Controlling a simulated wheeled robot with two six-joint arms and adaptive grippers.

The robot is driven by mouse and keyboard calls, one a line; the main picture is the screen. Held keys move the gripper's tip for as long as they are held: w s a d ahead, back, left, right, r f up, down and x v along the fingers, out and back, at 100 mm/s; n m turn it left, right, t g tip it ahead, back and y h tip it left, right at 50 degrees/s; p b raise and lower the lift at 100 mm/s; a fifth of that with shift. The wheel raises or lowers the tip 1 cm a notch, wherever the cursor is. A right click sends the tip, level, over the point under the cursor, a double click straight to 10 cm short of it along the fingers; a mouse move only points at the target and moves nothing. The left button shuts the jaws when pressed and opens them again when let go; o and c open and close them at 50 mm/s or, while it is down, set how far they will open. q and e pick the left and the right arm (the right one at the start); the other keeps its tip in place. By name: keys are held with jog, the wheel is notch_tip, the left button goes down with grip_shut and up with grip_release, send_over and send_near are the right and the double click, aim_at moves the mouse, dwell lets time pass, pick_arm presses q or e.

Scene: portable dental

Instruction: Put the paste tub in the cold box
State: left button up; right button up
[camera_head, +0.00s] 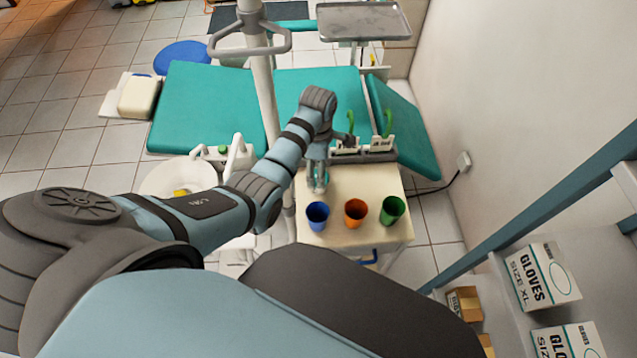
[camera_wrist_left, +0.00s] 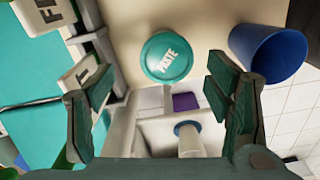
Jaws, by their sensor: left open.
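The paste tub (camera_wrist_left: 167,57) has a round teal lid marked PASTE. In the left wrist view it stands on the cream top near its edge, just beyond the fingertips. My left gripper (camera_wrist_left: 158,82) is open and empty, with the tub between its fingers' lines but apart from both. In the head view my left gripper (camera_head: 317,182) hangs over the left edge of the small cream table (camera_head: 333,238) and mostly hides the tub. I cannot make out a cold box for certain in either view. My right gripper is not in view.
A blue cup (camera_head: 317,216), an orange cup (camera_head: 355,212) and a green cup (camera_head: 392,211) stand along the table's front. The blue cup (camera_wrist_left: 268,52) is close to the right finger. A white labelled holder (camera_head: 380,143) stands behind. Glove boxes (camera_head: 542,277) sit right.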

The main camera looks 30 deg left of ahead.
pick_arm(q)
jog(key=f, duration=0.1)
jog(key=f+b, duration=0.1)
jog(key=f, duration=0.3)
jog(key=shift+s+d+f, duration=0.2)
jog(key=shift+s+d, duration=0.05)
jog(key=shift+s, duration=0.05)
jog(key=shift+r, duration=0.1)
jog(key=c, duration=1.4)
